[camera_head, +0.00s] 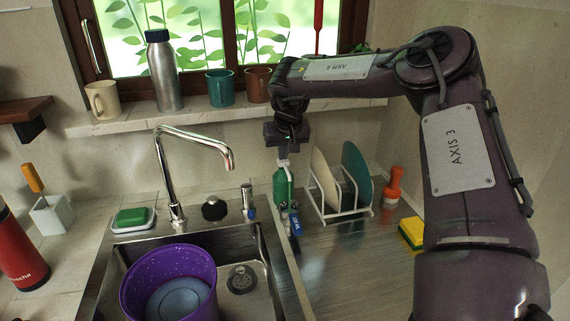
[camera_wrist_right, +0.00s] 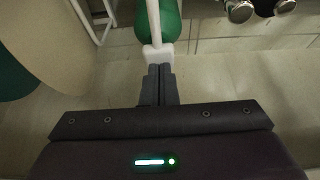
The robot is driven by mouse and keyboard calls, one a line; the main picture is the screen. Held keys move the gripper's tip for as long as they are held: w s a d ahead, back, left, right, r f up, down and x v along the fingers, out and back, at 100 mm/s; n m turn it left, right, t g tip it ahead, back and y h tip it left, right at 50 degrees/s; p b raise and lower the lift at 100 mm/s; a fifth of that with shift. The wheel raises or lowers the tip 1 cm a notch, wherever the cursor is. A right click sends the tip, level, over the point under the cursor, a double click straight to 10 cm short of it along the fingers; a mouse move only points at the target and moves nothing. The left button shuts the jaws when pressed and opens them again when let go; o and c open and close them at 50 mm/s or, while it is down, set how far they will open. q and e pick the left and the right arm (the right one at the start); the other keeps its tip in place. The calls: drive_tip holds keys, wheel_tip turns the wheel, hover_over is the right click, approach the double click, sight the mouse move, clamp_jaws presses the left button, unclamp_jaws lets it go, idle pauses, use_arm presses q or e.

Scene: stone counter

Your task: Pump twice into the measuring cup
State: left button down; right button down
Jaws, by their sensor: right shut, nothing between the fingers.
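A green pump bottle (camera_head: 283,188) with a white pump head (camera_head: 283,163) stands upright on the counter just right of the sink. My right gripper (camera_head: 287,150) is directly above it, pointing down. In the right wrist view my right gripper (camera_wrist_right: 159,82) has its fingers shut together, with nothing between them. The tips are at the white pump head (camera_wrist_right: 156,55), with the green bottle (camera_wrist_right: 158,22) beyond. A small object with blue markings (camera_head: 295,223) is in front of the bottle; I cannot tell whether it is the measuring cup. My left gripper is not in view.
A dish rack (camera_head: 342,214) with plates stands close right of the bottle. The sink (camera_head: 266,262) holds a purple tub (camera_head: 143,282). The faucet (camera_head: 190,133) rises behind it.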

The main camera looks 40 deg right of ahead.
drive_tip(key=shift+s, duration=0.1)
idle(0.5)
drive_tip(key=shift+r+p, duration=0.65)
drive_tip(key=shift+r, duration=0.8)
wheel_tip(320, 180, up, 6)
drive_tip(key=p, duration=0.2)
drive_tip(key=shift+p, duration=0.3)
